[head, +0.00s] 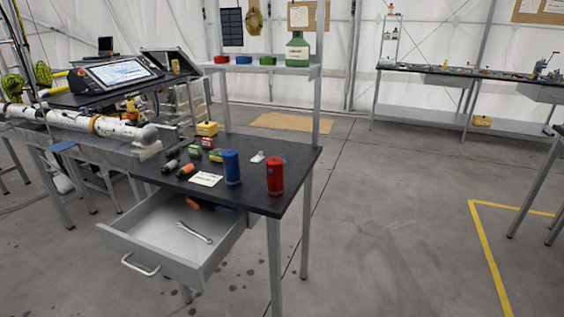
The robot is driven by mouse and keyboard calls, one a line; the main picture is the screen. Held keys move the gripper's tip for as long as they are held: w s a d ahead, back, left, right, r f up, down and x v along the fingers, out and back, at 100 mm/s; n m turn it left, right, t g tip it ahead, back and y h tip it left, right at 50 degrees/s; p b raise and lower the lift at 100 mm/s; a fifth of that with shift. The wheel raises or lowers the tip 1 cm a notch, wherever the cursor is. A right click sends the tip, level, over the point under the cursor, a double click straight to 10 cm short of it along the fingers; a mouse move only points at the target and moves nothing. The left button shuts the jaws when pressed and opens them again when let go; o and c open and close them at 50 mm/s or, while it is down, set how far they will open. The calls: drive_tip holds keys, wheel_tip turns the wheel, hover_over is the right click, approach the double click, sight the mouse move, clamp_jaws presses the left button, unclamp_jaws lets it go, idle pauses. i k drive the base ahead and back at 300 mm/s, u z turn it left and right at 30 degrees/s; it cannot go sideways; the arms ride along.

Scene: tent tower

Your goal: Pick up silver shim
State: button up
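A small light-grey piece (257,157) lies on the dark tabletop, behind and between the blue and red cylinders. It may be the silver shim, but it is too small to tell. A blue cylinder (232,168) and a red cylinder (275,176) stand upright on the same dark table (255,203). A silver wrench (194,232) lies in the open drawer (165,250) below the tabletop. My gripper is not in view.
Several small green, yellow and orange items and a white card (205,179) cover the table's left part. A shelf (268,68) with coloured bins and a green bottle (297,50) rises behind. A long white tube (85,122) lies on the left bench. Floor (390,220) at right is clear.

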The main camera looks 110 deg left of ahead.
sight(257, 159)
drive_tip(key=i, duration=1.6)
drive_tip(key=u, duration=4.15)
drive_tip(key=i, duration=1.2)
